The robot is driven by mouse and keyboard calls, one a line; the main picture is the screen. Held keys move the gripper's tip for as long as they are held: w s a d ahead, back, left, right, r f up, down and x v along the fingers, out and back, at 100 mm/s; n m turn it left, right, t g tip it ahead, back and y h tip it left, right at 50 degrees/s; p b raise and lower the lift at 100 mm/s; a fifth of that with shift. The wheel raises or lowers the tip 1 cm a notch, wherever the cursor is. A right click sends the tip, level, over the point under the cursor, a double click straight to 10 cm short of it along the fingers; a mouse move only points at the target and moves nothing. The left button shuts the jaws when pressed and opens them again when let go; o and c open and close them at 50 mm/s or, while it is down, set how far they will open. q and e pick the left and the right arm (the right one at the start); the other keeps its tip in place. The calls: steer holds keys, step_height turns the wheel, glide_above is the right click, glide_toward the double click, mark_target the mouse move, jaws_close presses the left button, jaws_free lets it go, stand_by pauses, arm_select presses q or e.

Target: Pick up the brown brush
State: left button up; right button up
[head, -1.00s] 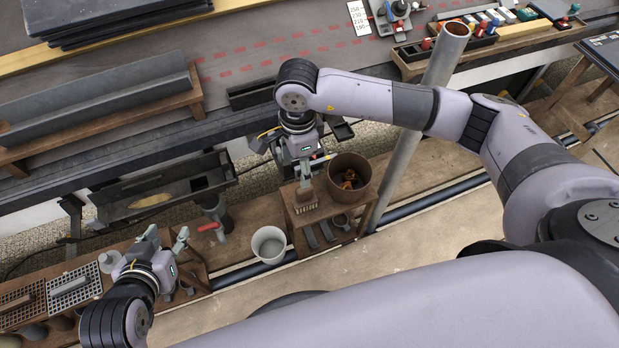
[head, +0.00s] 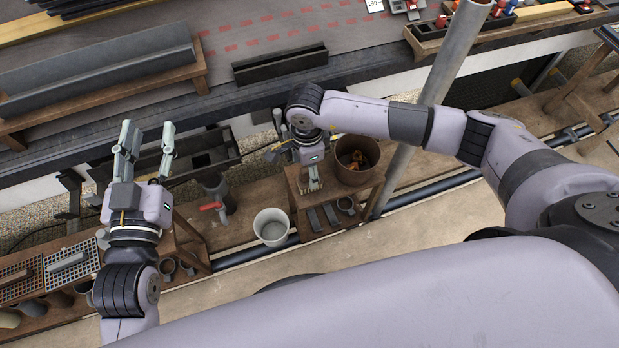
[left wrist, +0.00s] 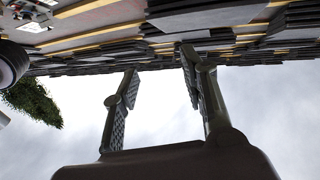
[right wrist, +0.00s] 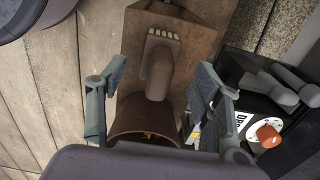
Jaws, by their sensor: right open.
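The brown brush (right wrist: 160,62) lies on a small wooden stand, with its pale bristles at the far end in the right wrist view.
A brown pot (head: 346,174) with orange pieces stands close beside the brush. A pale bucket (head: 271,228) stands left of the wooden stand (head: 300,212). A slanting grey pipe (head: 425,115) rises right of the pot. A dark trough (head: 280,64) lies behind my right gripper.

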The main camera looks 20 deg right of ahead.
steer(key=f, duration=0.1)
steer(key=f+b, duration=0.1)
steer(key=f, duration=0.2)
steer(key=shift+d+f+b, duration=0.25)
steer(key=shift+f+b, duration=0.1)
steer(key=shift+b, duration=0.05)
steer(key=shift+f, duration=0.25)
arm_select(q)
step_height(320, 180, up, 8)
steer(key=s+t+h, duration=0.1)
steer(key=s+t, duration=0.1)
steer(key=t, duration=0.3)
steer(key=shift+s+d+r+h, duration=0.15)
steer(key=shift+s+d+h, duration=0.15)
steer(key=shift+h, duration=0.1)
arm_select(e)
steer(key=c, duration=1.3)
arm_select(q)
steer(key=shift+w, duration=0.1)
arm_select(e)
steer(key=shift+r, duration=0.15)
